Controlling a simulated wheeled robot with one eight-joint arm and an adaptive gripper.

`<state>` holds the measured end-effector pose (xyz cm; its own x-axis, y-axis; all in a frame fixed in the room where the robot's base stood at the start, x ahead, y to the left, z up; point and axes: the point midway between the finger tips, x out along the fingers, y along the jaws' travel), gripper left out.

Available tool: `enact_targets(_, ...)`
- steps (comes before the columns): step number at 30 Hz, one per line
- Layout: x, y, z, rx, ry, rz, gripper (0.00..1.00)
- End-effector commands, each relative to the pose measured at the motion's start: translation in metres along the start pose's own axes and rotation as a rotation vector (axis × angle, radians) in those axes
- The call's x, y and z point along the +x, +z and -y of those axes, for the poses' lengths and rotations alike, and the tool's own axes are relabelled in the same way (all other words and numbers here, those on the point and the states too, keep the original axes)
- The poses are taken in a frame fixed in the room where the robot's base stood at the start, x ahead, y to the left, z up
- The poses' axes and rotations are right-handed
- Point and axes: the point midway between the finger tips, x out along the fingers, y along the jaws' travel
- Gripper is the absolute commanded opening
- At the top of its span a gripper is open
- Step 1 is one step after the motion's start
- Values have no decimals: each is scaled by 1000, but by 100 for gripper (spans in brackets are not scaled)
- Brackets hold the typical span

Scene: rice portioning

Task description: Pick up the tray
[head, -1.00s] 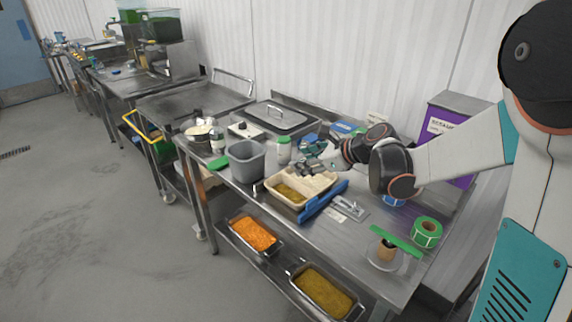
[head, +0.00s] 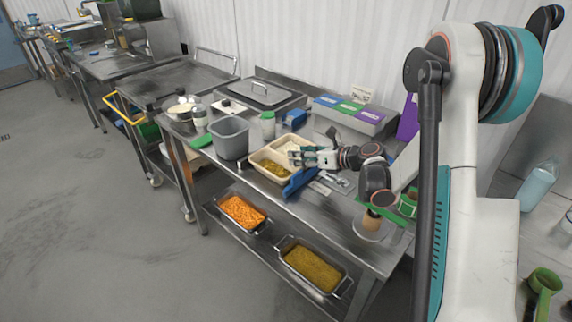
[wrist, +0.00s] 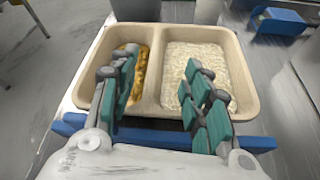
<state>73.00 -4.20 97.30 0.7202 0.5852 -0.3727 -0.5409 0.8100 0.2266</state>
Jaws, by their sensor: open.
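The tray (wrist: 151,95) is beige with two compartments. In the wrist view its left compartment holds a yellow-brown food (wrist: 138,72) and its right one holds white rice (wrist: 205,68). In the head view the tray (head: 256,165) stands on the steel table. A blue holder (wrist: 75,124) shows along the tray's near side. My gripper (wrist: 160,97) is open, with its teal fingers spread over the near part of the tray, one pair over each compartment. I cannot tell whether the fingers touch the tray. In the head view my gripper (head: 296,157) is at the tray's right side.
A grey bin (head: 231,138) stands left of the tray. A lidded steel pan (head: 262,92) is behind. Pans of orange food (head: 243,213) and yellow-brown food (head: 314,265) sit on the lower shelf.

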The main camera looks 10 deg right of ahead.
Motion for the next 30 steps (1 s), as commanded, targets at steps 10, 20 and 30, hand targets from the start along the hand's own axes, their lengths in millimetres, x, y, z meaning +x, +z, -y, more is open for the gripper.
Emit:
enact_targets(10,23,0,-1,-2,2,-1,44)
enact_targets(20,72,-2,-1,-3,3,-4,44)
enact_targets(30,76,-2,-1,-2,2,-5,28)
